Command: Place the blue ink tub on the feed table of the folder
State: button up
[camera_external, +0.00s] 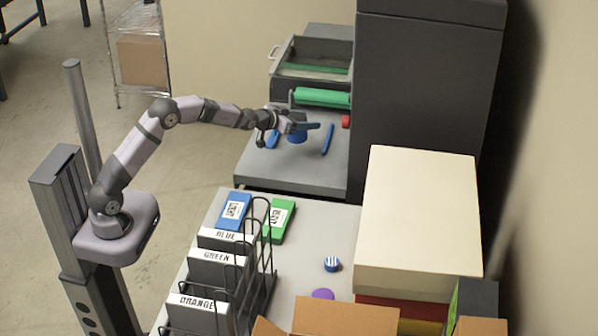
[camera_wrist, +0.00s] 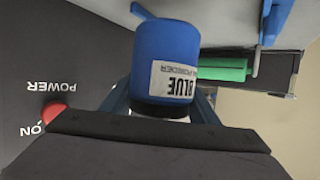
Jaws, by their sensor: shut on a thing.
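The blue ink tub (camera_external: 297,134) is at my gripper (camera_external: 300,127), over the grey feed table (camera_external: 290,176) of the folder. In the wrist view the tub (camera_wrist: 166,48) is a blue cylinder with a dark end and a white label reading BLUE. My gripper (camera_wrist: 160,103) is shut on it there, with a finger on each side. I cannot tell whether the tub touches the table.
A green roller (camera_external: 321,97) lies behind the table, with an open tray (camera_external: 315,55) above. A red power button (camera_external: 346,121) is on the tall dark cabinet (camera_external: 425,90) to the right. The table's front is bare. A nearer bench holds a labelled rack (camera_external: 215,268) and boxes.

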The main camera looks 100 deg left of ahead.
aim_at(305, 136)
jog(key=shift+f+p, duration=0.65)
jog(key=shift+f, duration=2.6)
jog(key=shift+f, duration=0.15)
jog(key=o, duration=1.1)
jog(key=shift+r, duration=0.2)
jog(key=b+v, duration=0.2)
jog(key=v, duration=1)
jog(key=shift+b, duration=0.35)
jog(key=shift+f, duration=0.15)
